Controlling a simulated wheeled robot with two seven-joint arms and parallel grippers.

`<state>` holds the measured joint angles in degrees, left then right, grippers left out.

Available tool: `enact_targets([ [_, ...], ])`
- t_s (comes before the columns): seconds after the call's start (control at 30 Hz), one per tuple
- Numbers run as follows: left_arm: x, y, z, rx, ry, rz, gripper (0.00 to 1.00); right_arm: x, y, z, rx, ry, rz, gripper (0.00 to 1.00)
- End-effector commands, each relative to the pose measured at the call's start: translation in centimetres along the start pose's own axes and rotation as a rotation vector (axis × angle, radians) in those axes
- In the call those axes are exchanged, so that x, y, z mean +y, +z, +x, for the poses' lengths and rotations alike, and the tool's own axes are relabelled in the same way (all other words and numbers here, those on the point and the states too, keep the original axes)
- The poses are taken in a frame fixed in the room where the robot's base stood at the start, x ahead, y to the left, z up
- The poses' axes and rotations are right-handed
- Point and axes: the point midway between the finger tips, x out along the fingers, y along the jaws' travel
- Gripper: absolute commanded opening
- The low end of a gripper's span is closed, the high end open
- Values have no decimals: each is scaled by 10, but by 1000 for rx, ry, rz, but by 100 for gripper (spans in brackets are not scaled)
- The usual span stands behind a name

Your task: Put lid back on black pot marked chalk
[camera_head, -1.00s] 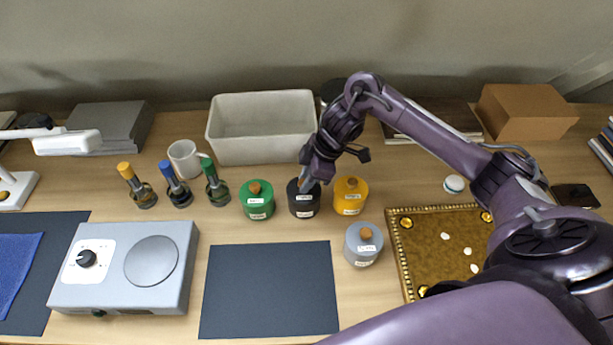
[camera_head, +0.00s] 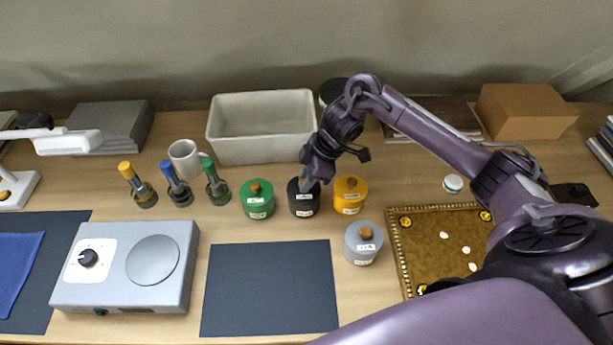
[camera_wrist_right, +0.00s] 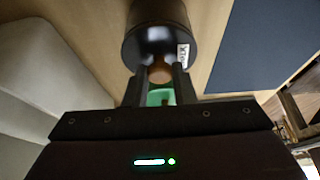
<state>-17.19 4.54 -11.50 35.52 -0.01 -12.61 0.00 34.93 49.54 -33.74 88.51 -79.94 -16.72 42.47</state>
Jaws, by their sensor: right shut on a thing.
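The black pot (camera_head: 304,206) stands upright between the green pot and the yellow pot, with a pale label on its front. Its black lid (camera_wrist_right: 158,42) shows in the right wrist view with a wooden knob (camera_wrist_right: 160,73) and a small label. My right gripper (camera_head: 307,185) reaches down over the pot from the right. In the right wrist view my gripper (camera_wrist_right: 160,80) is shut on the knob, one finger on each side. The lid appears to be at the pot's mouth; whether it is fully seated is unclear. My left gripper is not in view.
The green pot (camera_head: 257,203) and yellow pot (camera_head: 350,200) stand close on either side. A grey pot (camera_head: 362,249) stands in front. A white bin (camera_head: 262,143) is behind. A dark mat (camera_head: 270,290) lies clear in front, with a gold-edged tray (camera_head: 440,225) at right.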

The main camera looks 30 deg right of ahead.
Motion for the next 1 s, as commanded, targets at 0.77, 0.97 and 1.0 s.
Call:
enact_targets([
  [0.77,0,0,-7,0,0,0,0,0,0,0,0,0,1,2],
  [0.97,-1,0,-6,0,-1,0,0,0,0,0,0,0,0,2],
  [1.0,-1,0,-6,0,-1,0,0,0,0,0,0,0,0,2],
])
